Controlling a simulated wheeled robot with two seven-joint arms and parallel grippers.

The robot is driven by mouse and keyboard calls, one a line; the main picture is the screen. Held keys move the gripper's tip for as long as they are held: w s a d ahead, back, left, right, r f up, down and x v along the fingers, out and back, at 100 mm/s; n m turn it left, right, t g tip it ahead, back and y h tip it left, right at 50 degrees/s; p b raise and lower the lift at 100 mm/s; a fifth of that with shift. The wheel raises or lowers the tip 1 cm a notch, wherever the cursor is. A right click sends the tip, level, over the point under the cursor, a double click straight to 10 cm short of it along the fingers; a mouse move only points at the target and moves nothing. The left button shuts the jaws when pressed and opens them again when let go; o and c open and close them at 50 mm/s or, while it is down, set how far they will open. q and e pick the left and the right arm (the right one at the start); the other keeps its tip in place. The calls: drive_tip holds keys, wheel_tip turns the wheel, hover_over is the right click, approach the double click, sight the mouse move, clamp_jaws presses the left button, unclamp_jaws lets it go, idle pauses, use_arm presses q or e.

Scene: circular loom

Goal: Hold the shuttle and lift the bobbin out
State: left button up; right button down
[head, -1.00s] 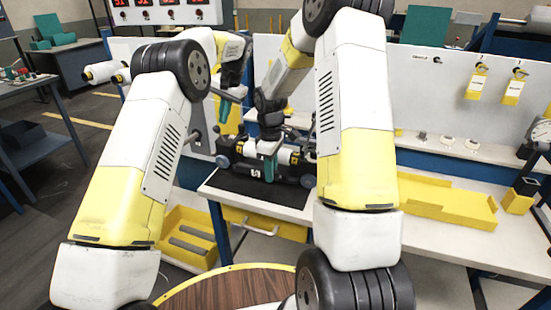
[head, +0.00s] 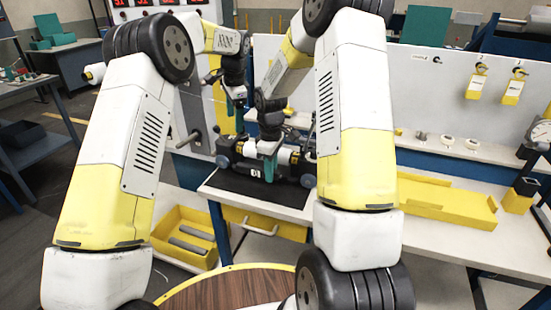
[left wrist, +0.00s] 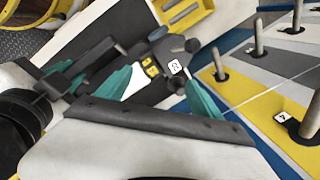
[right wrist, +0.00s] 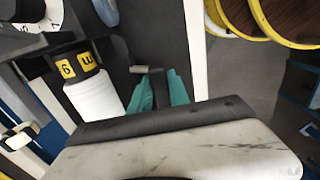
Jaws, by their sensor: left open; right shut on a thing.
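The black shuttle (head: 306,170) with roller wheels lies on a dark mat (head: 235,183) on the workbench. The white bobbin (head: 283,156) with yellow end labels lies in it; it also shows in the right wrist view (right wrist: 95,96). My right gripper (head: 270,165) is shut on a dark part of the shuttle, beside the bobbin; its teal fingers (right wrist: 159,92) show this. My left gripper (head: 239,100) is up and left of the shuttle, apart from it. Its teal fingers (left wrist: 160,92) are spread and empty, with the shuttle's end (left wrist: 172,66) seen beyond them.
A striped panel with several metal pegs (left wrist: 220,68) stands close to my left gripper. A yellow bin (head: 185,235) sits low at left. A yellow tray (head: 440,205) lies on the bench at right. The bench front between is clear.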

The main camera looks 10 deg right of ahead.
sight(251, 144)
use_arm(q)
drive_tip(key=s+d+m+h, duration=0.2)
drive_tip(key=s+d+m, duration=0.15)
drive_tip(key=m, duration=0.55)
drive_tip(key=x, duration=1.2)
drive_tip(key=shift+s+f, duration=0.1)
drive_tip(key=shift+s, duration=0.1)
drive_tip(key=shift+a, duration=0.1)
drive_tip(key=shift+c, duration=0.3)
clamp_jaws()
